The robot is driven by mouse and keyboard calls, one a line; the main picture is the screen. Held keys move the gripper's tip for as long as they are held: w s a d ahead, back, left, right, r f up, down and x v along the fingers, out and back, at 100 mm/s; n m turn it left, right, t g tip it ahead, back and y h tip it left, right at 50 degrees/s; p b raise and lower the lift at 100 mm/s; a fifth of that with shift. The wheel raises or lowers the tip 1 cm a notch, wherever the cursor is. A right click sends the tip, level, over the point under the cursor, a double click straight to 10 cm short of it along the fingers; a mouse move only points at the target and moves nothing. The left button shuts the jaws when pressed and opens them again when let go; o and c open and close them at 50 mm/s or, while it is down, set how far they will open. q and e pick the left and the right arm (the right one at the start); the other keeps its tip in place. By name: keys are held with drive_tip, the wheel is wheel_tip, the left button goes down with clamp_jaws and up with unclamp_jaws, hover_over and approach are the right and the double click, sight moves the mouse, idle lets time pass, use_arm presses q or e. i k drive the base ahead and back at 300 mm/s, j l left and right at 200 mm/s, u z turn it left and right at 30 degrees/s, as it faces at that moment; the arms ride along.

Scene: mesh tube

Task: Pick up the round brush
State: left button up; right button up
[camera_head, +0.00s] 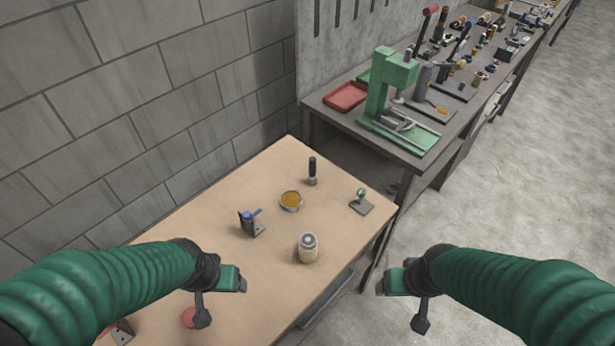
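An upright tool with a black handle and a short paler lower part (312,171) stands near the back of the wooden table; it looks like the round brush, though its bristles are too small to make out. My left gripper (228,284) is over the table's front left part, well short of the tool and lower in the picture. My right gripper (398,285) is off to the right, past the table's right edge. Neither gripper touches the tool, and no object shows in either one. Whether their fingers are open or shut is not clear.
On the wooden table (190,215) are a round dish with amber content (291,200), a blue-topped clamp (250,222), a pale jar (308,248), a small green-knobbed stand (361,202) and a red disc (189,318). A workbench with a green press (388,90) stands behind right.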

sight(313, 176)
drive_tip(key=i+l, duration=0.25)
drive_tip(key=i+l+u, duration=0.1)
drive_tip(key=i+l, duration=0.15)
drive_tip(key=l, duration=0.2)
drive_tip(key=i+l, duration=0.25)
drive_tip(key=l, duration=0.15)
drive_tip(key=i+l, duration=0.25)
drive_tip(key=i+l+u, duration=0.1)
drive_tip(key=l, duration=0.35)
drive_tip(key=i+l, duration=0.35)
drive_tip(key=l+u, duration=0.05)
